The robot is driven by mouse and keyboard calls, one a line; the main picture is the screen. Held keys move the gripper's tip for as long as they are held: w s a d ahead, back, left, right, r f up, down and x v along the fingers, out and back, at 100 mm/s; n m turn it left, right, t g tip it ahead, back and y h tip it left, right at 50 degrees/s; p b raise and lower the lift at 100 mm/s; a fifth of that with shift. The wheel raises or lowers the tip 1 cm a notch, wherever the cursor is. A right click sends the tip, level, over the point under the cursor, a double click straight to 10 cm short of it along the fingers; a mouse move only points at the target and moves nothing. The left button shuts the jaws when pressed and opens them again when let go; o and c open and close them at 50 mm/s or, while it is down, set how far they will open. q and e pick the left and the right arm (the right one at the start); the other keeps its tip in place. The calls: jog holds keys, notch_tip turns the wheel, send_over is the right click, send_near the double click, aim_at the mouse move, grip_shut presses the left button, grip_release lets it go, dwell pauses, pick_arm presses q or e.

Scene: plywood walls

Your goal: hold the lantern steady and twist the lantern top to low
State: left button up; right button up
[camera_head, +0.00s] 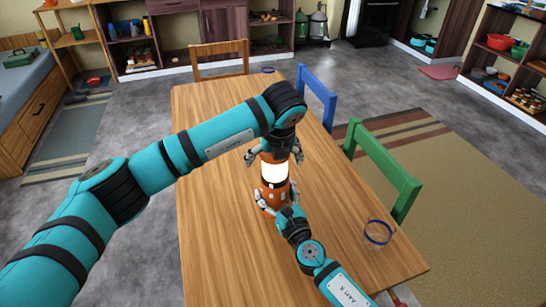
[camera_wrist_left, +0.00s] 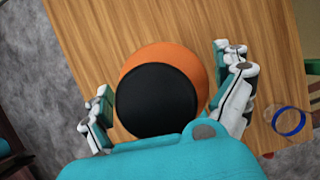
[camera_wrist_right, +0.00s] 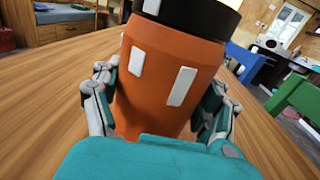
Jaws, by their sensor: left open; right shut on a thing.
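The lantern (camera_head: 273,194) stands upright on the wooden table, with an orange base and a glowing white middle. In the left wrist view its round orange top with a black cap (camera_wrist_left: 157,100) is seen from above. My left gripper (camera_head: 273,160) points down over the top, its fingers apart on either side and clear of it; it also shows in the left wrist view (camera_wrist_left: 165,112). My right gripper (camera_wrist_right: 160,105) is shut on the orange base (camera_wrist_right: 168,75), fingers on both sides. The lantern's top is mostly hidden by my left gripper in the head view.
The wooden table (camera_head: 215,215) is mostly clear around the lantern. A blue-rimmed clear cup (camera_head: 379,232) stands near its right edge, and another (camera_head: 268,70) at the far end. Green (camera_head: 385,165), blue (camera_head: 317,97) and wooden (camera_head: 220,57) chairs border the table.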

pick_arm(q)
jog(key=shift+d+r, duration=0.1)
jog(key=a+v, duration=0.1)
jog(key=v, duration=1)
jog(key=shift+s+d+r, duration=0.3)
jog(key=shift+d+r, duration=0.05)
jog(key=shift+d, duration=0.15)
pick_arm(e)
jog(key=o, duration=1.7)
jog(key=shift+c, duration=0.2)
jog(key=v, duration=1.2)
